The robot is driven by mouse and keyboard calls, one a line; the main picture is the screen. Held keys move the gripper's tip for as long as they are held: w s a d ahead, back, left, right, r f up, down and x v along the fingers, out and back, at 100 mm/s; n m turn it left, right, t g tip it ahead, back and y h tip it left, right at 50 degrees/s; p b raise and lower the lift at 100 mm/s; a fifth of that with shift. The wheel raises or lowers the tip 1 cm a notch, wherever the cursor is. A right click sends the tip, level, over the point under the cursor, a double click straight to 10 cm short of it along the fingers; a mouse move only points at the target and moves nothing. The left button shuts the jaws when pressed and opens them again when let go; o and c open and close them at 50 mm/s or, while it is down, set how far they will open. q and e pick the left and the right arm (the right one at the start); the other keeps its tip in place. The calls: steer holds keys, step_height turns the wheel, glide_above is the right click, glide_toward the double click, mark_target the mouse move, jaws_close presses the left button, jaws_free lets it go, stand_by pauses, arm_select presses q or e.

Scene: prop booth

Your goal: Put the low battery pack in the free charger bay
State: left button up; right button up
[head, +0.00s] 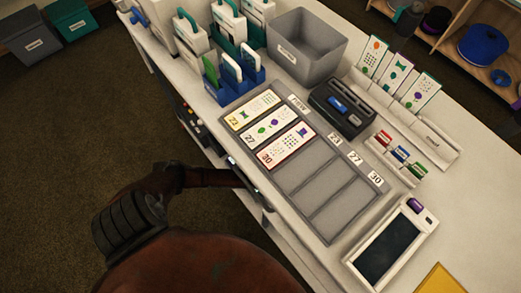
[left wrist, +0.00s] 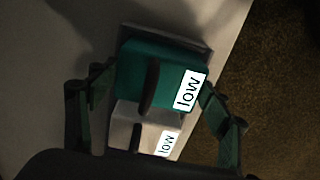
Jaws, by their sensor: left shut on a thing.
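In the left wrist view a teal battery pack (left wrist: 135,68) with a dark upright handle and a white "low" label sits between the fingers of my left gripper (left wrist: 158,103), which is shut on it. A pale part (left wrist: 125,112) with a second "low" label shows just below the teal one; I cannot tell whether it is the same pack. In the head view, white units with teal handles (head: 190,42) stand at the table's upper left. I cannot make out a free bay. A dark arm reaches the table's front edge; its fingers are unclear.
A blue holder (head: 243,86) with white handles stands beside a grey bin (head: 305,50). A grey card tray (head: 325,205), a black case (head: 340,108), card racks and a tablet-like device (head: 390,245) fill the table. Floor lies beyond the left edge.

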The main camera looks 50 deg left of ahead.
arm_select(q)
steer(key=shift+w, duration=0.1)
steer(key=o, duration=2)
steer(key=shift+c, duration=0.2)
step_height(320, 180, up, 12)
